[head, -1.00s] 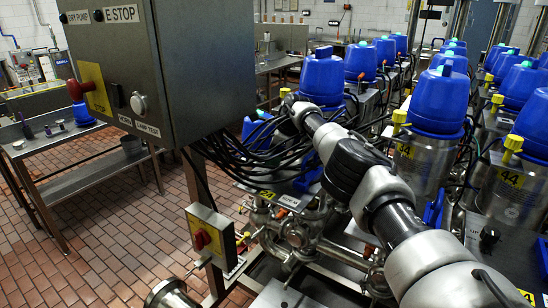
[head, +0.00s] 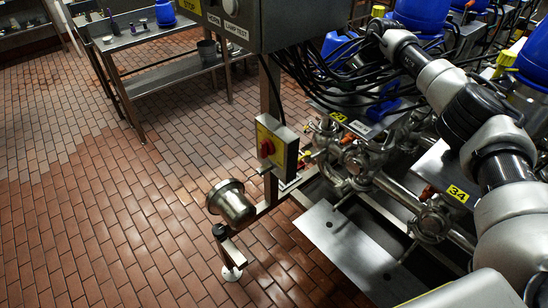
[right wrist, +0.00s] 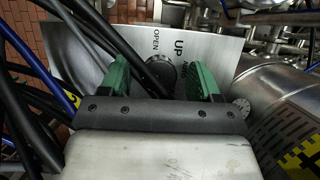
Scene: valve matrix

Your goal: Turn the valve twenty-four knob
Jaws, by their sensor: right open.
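In the right wrist view, a round black knob (right wrist: 160,71) sits on a bright metal plate (right wrist: 207,42) printed with UP and OPEN. My right gripper (right wrist: 159,76) has two green fingers, open, one to each side of the knob with a visible gap on both sides. No number shows on the knob in this view. In the head view my right arm comes in from the right and reaches up to the valve rows; its gripper is hidden there. A yellow label (head: 338,117) that seems to read 24 is on the near valve block. My left gripper is not in view.
Black cables (head: 311,72) hang from the grey control box (head: 250,22), and cables also run left of the gripper. A yellow switch box with a red knob (head: 267,148) and a steel cup (head: 232,202) stand left of the pipes.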

